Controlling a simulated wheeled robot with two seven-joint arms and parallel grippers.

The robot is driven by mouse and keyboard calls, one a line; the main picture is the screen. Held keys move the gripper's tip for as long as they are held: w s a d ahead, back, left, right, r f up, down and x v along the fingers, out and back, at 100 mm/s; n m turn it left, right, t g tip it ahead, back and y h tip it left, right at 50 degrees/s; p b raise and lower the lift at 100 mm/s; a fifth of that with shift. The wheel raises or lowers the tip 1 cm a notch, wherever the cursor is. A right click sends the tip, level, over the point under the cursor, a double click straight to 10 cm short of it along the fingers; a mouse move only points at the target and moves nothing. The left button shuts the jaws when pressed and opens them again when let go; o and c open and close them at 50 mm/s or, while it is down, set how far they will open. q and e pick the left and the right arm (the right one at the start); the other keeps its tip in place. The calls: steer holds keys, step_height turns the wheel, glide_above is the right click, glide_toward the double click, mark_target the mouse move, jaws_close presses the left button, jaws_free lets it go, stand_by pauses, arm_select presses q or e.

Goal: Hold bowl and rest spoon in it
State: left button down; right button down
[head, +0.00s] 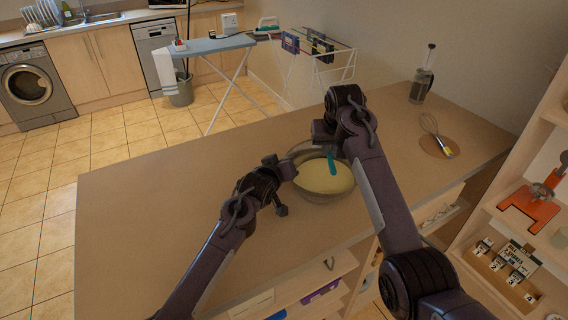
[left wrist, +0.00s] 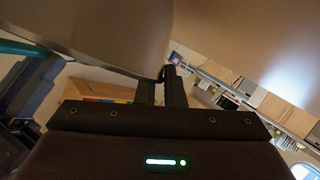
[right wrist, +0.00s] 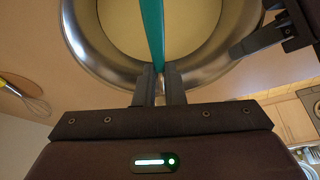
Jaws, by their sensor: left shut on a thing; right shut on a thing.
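A metal bowl (head: 317,190) with pale yellow batter stands on the counter in the head view; its steel wall also shows in the right wrist view (right wrist: 100,62) and left wrist view (left wrist: 115,32). My left gripper (head: 289,172) is shut on the bowl's rim at its left side, fingers (left wrist: 168,84) at the rim. A teal spoon (head: 332,165) reaches down into the bowl. My right gripper (head: 328,146) is shut on the spoon, whose handle (right wrist: 153,35) runs from the fingers (right wrist: 159,84) over the batter. The spoon's lower end is not clear.
The wooden counter (head: 140,210) is bare left of the bowl. A whisk (head: 434,130) lies on a round board (head: 430,146) to the right, with a French press (head: 421,86) behind it. Shelves (head: 500,215) with an orange-based item stand at far right.

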mark_target(330, 156)
steer(key=shift+f, duration=2.15)
steer(key=c, duration=1.4)
jaws_free()
steer(key=shift+f, duration=0.1)
steer(key=shift+c, duration=0.2)
steer(key=v, duration=0.7)
steer(key=shift+s+r, duration=0.1)
steer(key=shift+r, duration=0.15)
arm_select(q)
steer(key=c, duration=1.5)
jaws_free()
steer(key=shift+o, duration=0.2)
steer(key=shift+s, duration=0.1)
